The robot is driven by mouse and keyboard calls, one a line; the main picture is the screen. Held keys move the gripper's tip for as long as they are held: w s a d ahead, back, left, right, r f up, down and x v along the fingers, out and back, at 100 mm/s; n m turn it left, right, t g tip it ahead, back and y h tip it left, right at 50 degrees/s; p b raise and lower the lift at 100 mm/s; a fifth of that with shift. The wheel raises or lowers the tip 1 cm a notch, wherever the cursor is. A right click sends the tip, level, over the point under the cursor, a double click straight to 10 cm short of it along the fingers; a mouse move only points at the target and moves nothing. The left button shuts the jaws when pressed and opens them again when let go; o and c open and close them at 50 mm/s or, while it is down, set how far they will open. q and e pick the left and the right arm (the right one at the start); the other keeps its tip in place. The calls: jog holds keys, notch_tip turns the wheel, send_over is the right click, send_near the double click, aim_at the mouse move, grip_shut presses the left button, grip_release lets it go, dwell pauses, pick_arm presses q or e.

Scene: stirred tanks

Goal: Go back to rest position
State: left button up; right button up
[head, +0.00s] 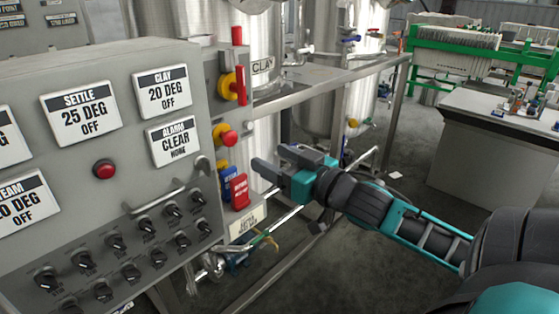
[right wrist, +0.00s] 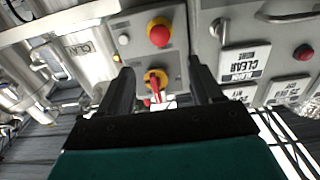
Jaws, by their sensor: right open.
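My right gripper (head: 268,168) is in front of the narrow side panel, to the right of the grey control cabinet (head: 100,150). Its jaws are open and empty. In the right wrist view the two dark fingers of my right gripper (right wrist: 158,90) stand apart, with a red and yellow rotary switch (right wrist: 156,80) showing between them, apart from the fingers. My right arm (head: 420,232) reaches in from the lower right. My left gripper is not in view.
The side panel carries a red handle (head: 238,75), a red button (head: 228,138) and blue and red tags (head: 240,190). A metal rail (head: 330,85) runs behind. Steel tanks (head: 335,60) stand at the back. A grey bench (head: 480,150) stands right; floor between is open.

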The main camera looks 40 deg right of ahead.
jog(key=shift+s, duration=0.35)
dwell(0.4)
